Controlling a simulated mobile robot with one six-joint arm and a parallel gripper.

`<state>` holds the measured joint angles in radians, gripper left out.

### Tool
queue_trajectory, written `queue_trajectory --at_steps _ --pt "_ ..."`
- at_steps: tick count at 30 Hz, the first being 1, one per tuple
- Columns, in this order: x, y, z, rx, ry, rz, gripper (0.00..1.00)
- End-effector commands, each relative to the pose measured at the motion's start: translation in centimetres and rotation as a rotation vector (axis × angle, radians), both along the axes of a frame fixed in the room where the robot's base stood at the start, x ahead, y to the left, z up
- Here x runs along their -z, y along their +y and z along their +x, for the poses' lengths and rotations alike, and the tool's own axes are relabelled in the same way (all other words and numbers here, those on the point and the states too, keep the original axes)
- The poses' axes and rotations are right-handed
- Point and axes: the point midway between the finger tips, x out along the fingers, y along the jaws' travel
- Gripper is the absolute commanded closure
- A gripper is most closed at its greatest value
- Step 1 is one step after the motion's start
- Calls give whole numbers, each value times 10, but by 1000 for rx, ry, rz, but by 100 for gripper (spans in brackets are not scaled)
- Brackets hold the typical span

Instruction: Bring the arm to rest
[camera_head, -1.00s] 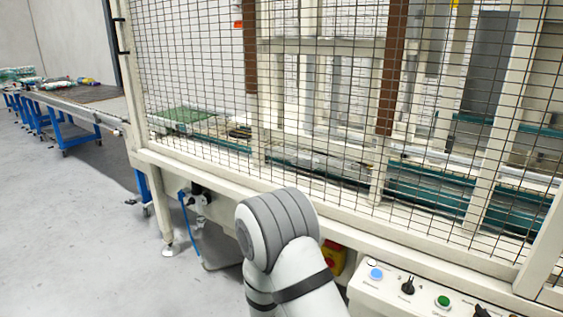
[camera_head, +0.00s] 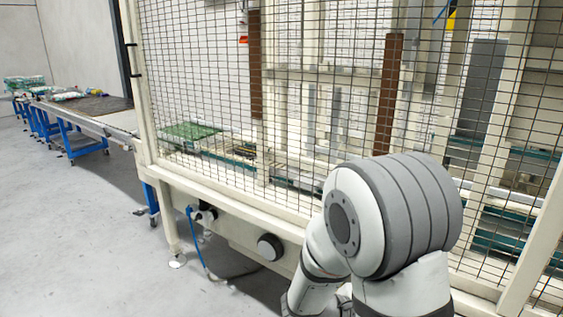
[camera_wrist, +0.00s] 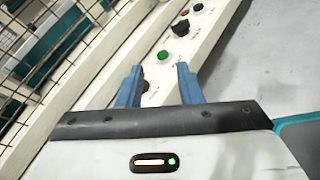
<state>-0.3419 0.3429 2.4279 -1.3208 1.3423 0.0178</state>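In the wrist view my gripper (camera_wrist: 160,67) shows its two blue fingers spread apart with nothing between them. Beyond the fingertips lies a cream control panel (camera_wrist: 203,38) with a green button (camera_wrist: 163,55) and a black knob (camera_wrist: 181,28). I cannot tell how far the fingers are from the panel. In the head view my arm (camera_head: 392,215) is folded, with a large grey-and-white joint at the lower right. My gripper does not show clearly there. The arm hides the panel in that view.
A cream-framed machine with a wire mesh guard (camera_head: 325,90) stands close in front of my arm. A green tray-like sheet (camera_head: 190,131) lies behind the mesh. At the left a long table (camera_head: 100,104) on blue legs carries several packs. Grey floor (camera_head: 85,235) at the left is clear.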

Motion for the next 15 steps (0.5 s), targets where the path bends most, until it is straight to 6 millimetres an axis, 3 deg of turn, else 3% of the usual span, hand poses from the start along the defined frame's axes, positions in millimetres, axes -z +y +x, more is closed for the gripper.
queue_trajectory --at_steps 1,6,10,15 --pt "-33 -8 -17 99 -47 82 67" --pt "-78 -11 -70 404 -197 375 67" --pt "-112 3 -98 608 -336 615 67" --pt "-163 34 -115 830 -541 939 67"
